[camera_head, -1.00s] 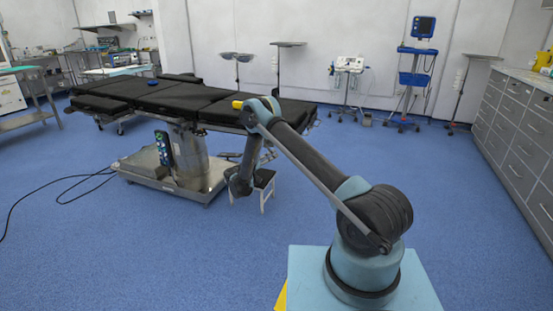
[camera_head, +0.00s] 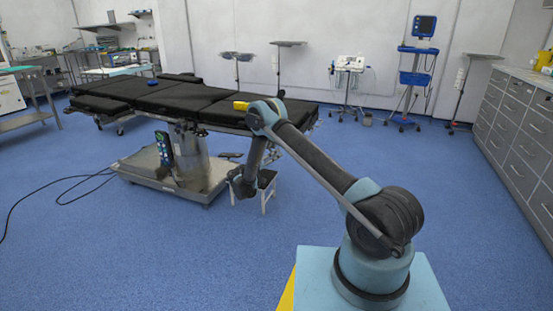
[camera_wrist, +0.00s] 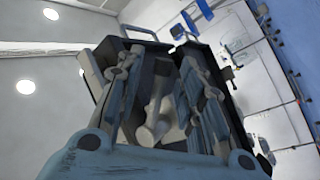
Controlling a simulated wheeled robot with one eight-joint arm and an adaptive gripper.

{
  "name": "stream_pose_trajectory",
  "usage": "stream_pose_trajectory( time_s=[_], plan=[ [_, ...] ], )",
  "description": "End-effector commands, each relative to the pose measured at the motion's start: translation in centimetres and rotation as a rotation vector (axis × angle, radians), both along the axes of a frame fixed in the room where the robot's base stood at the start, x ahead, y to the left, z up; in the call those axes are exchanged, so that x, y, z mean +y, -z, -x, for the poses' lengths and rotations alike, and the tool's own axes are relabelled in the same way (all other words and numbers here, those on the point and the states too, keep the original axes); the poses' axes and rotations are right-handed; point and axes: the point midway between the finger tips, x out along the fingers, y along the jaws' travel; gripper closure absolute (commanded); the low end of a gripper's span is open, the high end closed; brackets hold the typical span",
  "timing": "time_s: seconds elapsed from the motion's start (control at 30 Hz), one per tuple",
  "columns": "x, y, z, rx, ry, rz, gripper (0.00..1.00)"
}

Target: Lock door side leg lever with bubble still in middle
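The black-padded operating table (camera_head: 200,97) stands left of centre in the head view. A small round blue thing (camera_head: 152,82) lies on its top; I cannot see any bubble in it. My arm reaches to the table's near right end and folds down there, and my gripper is not clear in that view. In the wrist view my gripper (camera_wrist: 160,85) points upward with its two fingers apart. Pale grey, rod-like parts (camera_wrist: 157,105) show between the fingers, in front of a dark boxy part (camera_wrist: 150,48). I cannot tell which part is the leg lever, or whether a finger touches it.
A small stool (camera_head: 267,190) stands by the table's metal base (camera_head: 150,172), close to my lower arm. Black cables (camera_head: 70,190) lie on the floor at left. Grey drawers (camera_head: 520,145) line the right wall. The blue floor at front left is mostly clear.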

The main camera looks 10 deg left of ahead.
Motion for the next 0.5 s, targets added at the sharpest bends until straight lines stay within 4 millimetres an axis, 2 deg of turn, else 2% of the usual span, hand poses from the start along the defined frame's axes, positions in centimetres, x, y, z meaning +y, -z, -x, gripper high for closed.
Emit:
stream_pose_trajectory(
  time_s=[0.17,0.5],
  plan=[
    [1.3,0.4,1.1,0.000,-0.003,0.001,0.65],
    [5.9,2.0,5.2,0.000,-0.002,-0.001,0.65]
  ],
)
